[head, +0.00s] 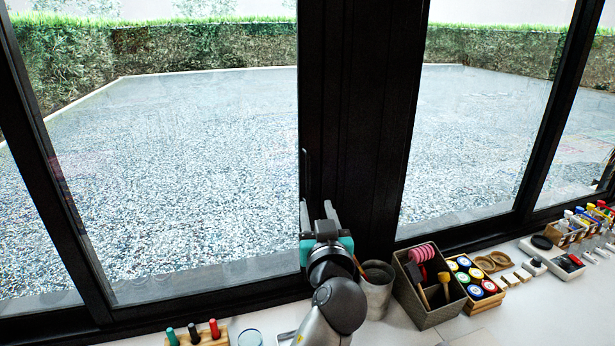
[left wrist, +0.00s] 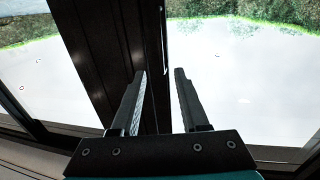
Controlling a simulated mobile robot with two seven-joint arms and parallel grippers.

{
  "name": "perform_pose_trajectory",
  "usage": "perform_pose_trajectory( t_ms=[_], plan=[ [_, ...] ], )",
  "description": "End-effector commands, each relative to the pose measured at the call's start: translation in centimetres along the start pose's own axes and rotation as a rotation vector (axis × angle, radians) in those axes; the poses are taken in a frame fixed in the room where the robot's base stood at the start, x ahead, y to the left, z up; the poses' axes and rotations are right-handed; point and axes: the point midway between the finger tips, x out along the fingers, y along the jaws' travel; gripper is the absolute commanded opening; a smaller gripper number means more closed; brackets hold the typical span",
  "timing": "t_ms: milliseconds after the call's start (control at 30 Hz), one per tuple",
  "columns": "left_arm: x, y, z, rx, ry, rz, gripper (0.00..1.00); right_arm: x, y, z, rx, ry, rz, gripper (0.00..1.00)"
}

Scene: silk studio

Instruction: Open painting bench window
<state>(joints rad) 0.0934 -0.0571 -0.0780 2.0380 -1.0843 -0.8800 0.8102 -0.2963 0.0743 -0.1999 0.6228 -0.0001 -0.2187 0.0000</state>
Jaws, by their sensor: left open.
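The window (head: 185,190) is a large glass pane in a black frame; the whole pane stands in its frame and I see no clear gap. A wide black post (head: 350,110) stands at its right side. A slim upright handle (head: 306,165) is on the post's left edge; it also shows as a thin bar in the left wrist view (left wrist: 165,45). My left gripper (head: 318,207) is open and empty, just below the handle in the head view. In the left wrist view its fingers (left wrist: 160,75) point toward the post and handle, apart from it. My right gripper is out of view.
Another pane (head: 480,130) is to the right.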

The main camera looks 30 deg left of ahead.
Motion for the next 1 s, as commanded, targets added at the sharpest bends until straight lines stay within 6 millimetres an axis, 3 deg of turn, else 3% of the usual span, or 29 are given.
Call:
perform_pose_trajectory(
  t_ms=[167,700,1000],
  plan=[
    [2.7,0.0,-0.2,0.004,0.001,-0.001,0.45,-0.9,0.6,1.4,-0.004,-0.024,0.007,0.00],
    [10.8,-0.1,-0.1,0.003,-0.002,-0.001,0.45,-2.6,0.6,0.3,-0.003,-0.010,0.008,0.00],
    [13.7,0.0,0.1,0.003,-0.003,0.000,0.45,-2.9,0.1,0.1,0.000,-0.006,0.001,0.00]
  ],
)
